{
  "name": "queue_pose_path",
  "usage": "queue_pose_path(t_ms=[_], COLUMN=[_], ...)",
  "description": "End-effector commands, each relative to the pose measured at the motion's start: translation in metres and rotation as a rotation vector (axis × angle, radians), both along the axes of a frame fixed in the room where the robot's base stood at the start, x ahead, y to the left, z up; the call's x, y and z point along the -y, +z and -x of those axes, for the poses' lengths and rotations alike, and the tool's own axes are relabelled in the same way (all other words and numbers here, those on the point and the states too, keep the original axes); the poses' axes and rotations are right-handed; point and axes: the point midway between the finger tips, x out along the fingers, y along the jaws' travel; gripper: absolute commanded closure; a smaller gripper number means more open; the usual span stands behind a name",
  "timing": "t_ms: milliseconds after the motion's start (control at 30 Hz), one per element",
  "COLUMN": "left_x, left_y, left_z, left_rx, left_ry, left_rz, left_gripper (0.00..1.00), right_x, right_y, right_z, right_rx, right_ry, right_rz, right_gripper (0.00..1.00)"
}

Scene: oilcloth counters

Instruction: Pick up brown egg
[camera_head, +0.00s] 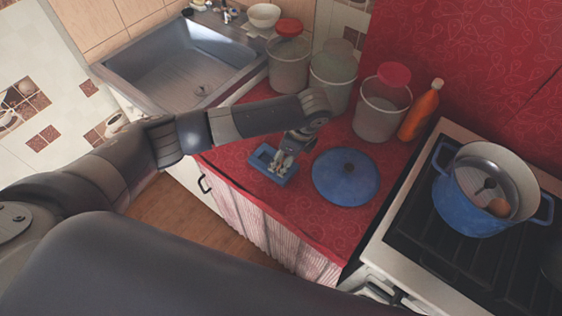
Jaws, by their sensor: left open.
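A brown, rounded thing that looks like the brown egg (499,207) lies inside the blue pot (460,213) on the stove at the right. A dark utensil or handle shows beside it in the pot. My left gripper (284,161) is far to the left of the pot, pointing down at a small blue tray (259,165) on the red counter. Its fingers are open, and the pale shapes between and around them are too small to tell apart. Whether the fingers touch the tray is unclear. My right gripper is not in view.
A blue lid (345,182) lies on the red oilcloth between tray and stove (412,205). Red-lidded canisters (381,112) and an orange bottle (420,112) stand along the back. A sink (178,75) is at the upper left. The counter's front edge is close to the tray.

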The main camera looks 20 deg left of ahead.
Motion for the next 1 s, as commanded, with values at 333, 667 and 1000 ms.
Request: queue_pose_path(t_ms=[333,667,1000], left_x=[-0.008,-0.008,-0.008], left_y=[-0.027,-0.026,-0.026], left_z=[-0.002,-0.003,-0.003], left_rx=[0.001,0.001,0.001], left_ry=[-0.001,-0.001,0.0], left_rz=[0.0,0.001,0.001], left_gripper=[0.43,0.72,0.73], right_x=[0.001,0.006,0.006], right_y=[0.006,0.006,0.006], right_z=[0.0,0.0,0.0], right_rx=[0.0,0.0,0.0], right_ry=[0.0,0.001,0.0], right_rz=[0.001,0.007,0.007], right_gripper=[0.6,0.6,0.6])
